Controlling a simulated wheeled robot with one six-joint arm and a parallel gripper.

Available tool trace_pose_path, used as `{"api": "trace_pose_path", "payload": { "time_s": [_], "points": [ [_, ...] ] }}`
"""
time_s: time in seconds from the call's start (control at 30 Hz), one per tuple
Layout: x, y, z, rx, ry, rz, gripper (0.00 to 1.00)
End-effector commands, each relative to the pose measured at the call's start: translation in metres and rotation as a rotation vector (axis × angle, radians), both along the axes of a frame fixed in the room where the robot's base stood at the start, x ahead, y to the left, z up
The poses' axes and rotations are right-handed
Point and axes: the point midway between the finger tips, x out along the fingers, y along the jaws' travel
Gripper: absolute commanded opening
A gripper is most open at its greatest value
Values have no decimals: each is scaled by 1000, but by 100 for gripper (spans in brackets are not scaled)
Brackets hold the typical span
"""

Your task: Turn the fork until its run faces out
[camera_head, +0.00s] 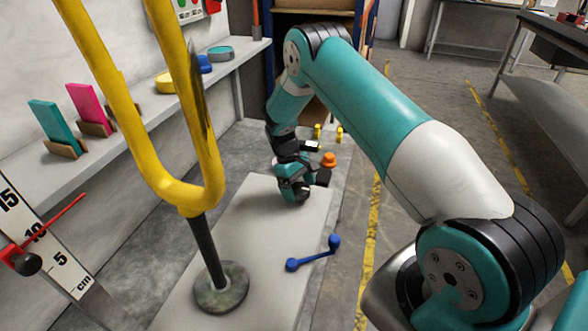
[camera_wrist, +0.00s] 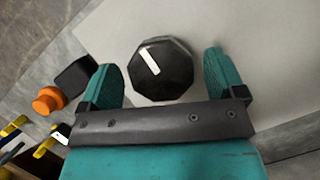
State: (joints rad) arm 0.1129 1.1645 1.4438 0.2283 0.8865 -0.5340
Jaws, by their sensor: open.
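The yellow fork (camera_head: 198,188) stands upright with its prongs up on a black post above a round, stained base (camera_head: 221,287). A dark streak (camera_head: 199,95) runs down its right prong, on the side seen in the head view. A black many-sided knob (camera_wrist: 161,69) with a white bar mark sits on the pale bench top (camera_head: 262,215). My gripper (camera_wrist: 160,80) is open over the knob, a teal finger on either side, with gaps showing. In the head view my gripper (camera_head: 293,181) is low over the bench's far part, mostly hiding the knob.
A blue double-ended handle (camera_head: 314,257) lies on the bench right of the fork. An orange knob (camera_head: 329,160) and a black block (camera_wrist: 76,75) are beside my gripper. A centimetre scale (camera_head: 45,240) stands at left. A wall shelf (camera_head: 150,108) holds cards and tins.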

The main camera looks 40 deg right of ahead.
Motion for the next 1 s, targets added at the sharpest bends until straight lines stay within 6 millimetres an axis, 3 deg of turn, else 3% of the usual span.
{"api": "trace_pose_path", "payload": {
  "time_s": [0.17, 0.6, 0.8, 1.0],
  "points": [
    [13, 3, 29, -1, -7, 1, 89],
    [52, 14, 129, -1, -7, 1, 89],
    [62, 17, 152, -1, -6, 1, 89],
    [63, 18, 158, 0, -4, 0, 89]
  ]
}}
